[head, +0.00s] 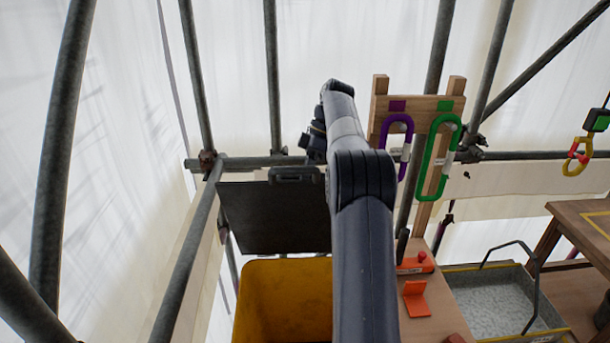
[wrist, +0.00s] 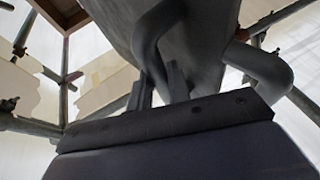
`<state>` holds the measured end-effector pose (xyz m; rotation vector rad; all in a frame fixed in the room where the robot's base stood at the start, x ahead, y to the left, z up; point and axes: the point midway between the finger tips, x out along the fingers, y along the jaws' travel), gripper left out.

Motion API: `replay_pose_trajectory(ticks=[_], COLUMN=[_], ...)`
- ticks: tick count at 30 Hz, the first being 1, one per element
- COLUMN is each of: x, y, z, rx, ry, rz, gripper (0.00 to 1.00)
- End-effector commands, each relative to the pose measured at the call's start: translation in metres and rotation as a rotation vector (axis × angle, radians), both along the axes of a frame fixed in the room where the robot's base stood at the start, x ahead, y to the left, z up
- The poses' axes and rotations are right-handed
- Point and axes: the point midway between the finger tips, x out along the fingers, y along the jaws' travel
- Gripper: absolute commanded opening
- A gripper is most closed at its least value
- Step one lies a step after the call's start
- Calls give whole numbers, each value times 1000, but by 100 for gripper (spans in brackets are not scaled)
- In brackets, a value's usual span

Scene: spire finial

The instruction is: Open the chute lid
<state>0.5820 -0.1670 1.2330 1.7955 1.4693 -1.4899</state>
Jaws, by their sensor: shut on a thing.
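The chute's yellow body (head: 284,300) stands at the bottom centre of the head view. Its dark flat lid (head: 272,222) is raised and stands steeply above the opening, with a handle (head: 294,174) on its top edge. My arm hides the right part of the lid and chute. In the wrist view the lid's grey face (wrist: 200,45) fills the top, with the bent bar of the handle (wrist: 266,70) in front. My gripper (wrist: 160,90) is shut on the handle, with a finger on each side of the bar. In the head view the fingers are hidden.
Scaffold poles (head: 190,265) run left of the lid and behind it. To the right, a wooden rack (head: 421,103) holds a purple carabiner (head: 384,135) and a green one (head: 441,160). Orange pieces (head: 416,298) lie on a board beside a grey tray (head: 500,299).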

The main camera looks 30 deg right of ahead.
Motion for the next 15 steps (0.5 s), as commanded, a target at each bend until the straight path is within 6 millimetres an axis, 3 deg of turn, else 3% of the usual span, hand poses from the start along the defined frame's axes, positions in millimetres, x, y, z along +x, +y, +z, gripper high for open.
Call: replay_pose_trajectory(ticks=[1, 4, 5, 12, 15], x=[1, 1, 1, 1, 1], y=[-1, -1, -1, -1, 0], z=[-11, -11, -11, -8, -7], rx=[1, 1, 1, 1, 1], ry=[13, 13, 13, 9, 8], rz=[-4, -4, -4, -2, -2], gripper=[0, 0, 19, 38, 40])
